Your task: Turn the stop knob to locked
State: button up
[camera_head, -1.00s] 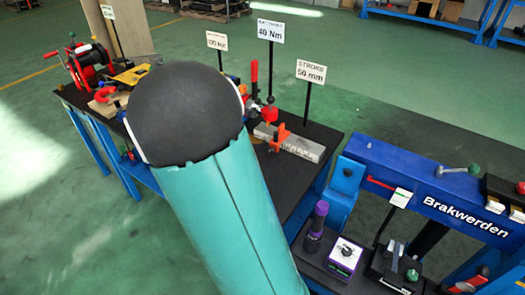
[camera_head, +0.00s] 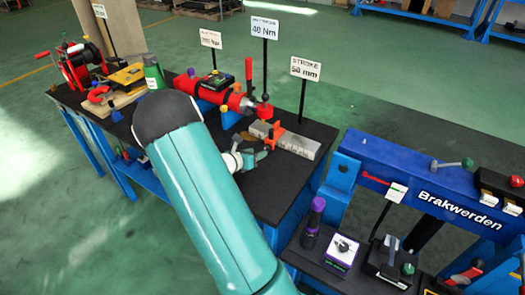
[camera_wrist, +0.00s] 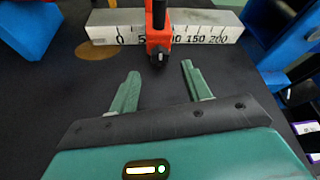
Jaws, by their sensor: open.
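A light grey scale bar (camera_head: 300,144) with a red slider (camera_head: 274,135) lies on the black bench top, beside the "STROKE 50 mm" sign (camera_head: 305,69). In the wrist view, the bar (camera_wrist: 100,31) carries black numbers, and the red slider (camera_wrist: 157,36) straddles it between the 0 and 150 marks. A small black knob (camera_wrist: 160,58) is on the slider's near face; its setting is too small to read. My gripper (camera_wrist: 159,76) is open and empty, its green-grey fingers apart in front of the knob and not touching it. It also shows in the head view (camera_head: 258,156).
A red cylinder unit (camera_head: 228,95) and a red lever (camera_head: 249,72) stand behind on the bench. A green bottle (camera_head: 153,72) and cable reel (camera_head: 80,65) are further left. The blue "Brakwerden" beam (camera_head: 425,185) is at right. Bare bench top lies under my gripper.

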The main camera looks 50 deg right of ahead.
aim_at(265, 149)
jog(key=x, duration=0.5)
jog(key=shift+c, duration=0.5)
jog(key=c, duration=0.9)
